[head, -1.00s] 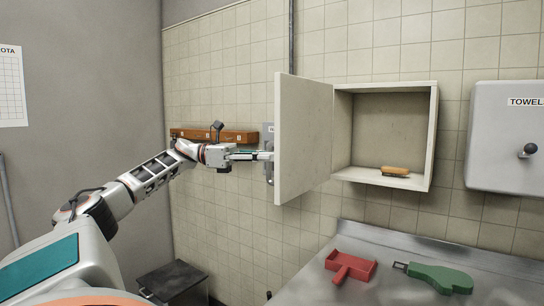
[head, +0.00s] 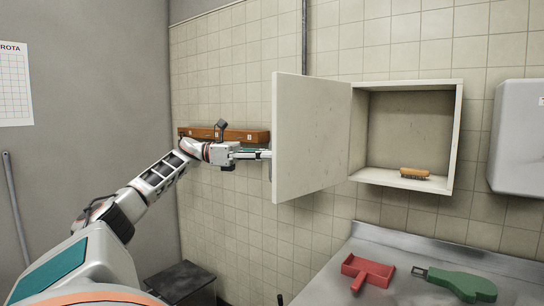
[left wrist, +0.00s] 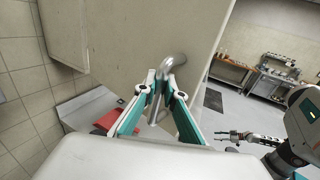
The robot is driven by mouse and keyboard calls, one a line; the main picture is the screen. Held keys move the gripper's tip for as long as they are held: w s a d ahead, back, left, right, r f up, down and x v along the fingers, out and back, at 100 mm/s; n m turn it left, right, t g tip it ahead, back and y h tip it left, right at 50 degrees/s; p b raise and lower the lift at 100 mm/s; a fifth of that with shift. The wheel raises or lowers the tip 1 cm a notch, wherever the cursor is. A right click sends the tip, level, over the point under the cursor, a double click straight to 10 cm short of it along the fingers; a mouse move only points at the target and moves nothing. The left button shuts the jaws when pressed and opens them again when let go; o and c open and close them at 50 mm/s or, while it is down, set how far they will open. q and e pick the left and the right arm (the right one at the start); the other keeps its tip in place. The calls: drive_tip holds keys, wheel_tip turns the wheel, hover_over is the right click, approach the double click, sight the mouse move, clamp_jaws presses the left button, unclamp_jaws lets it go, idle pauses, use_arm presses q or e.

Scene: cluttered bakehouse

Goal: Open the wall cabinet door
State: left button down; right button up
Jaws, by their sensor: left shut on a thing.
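The wall cabinet (head: 456,140) hangs on the tiled wall in the head view. Its pale door (head: 310,135) is hinged on the left and stands wide open, showing the inside. My left gripper (head: 268,154) is at the door's free edge, mostly on the side facing away from the head camera. In the left wrist view my left gripper (left wrist: 163,88) is shut on the curved metal door handle (left wrist: 174,64). The door (left wrist: 140,35) fills the upper middle there. My right gripper (left wrist: 232,138) is small at the right of that view, its fingers apart and empty.
A brush (head: 415,173) lies in the cabinet. A steel counter (head: 365,235) below holds a red scoop (head: 367,270) and a green tool (head: 460,284). A towel dispenser (head: 520,140) hangs at right. A wooden wall rail (head: 195,132) is behind my left arm.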

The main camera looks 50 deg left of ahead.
use_arm(q)
drive_tip(key=c, duration=2.1)
unclamp_jaws()
drive_tip(key=v, duration=1.2)
drive_tip(key=shift+s, duration=0.1)
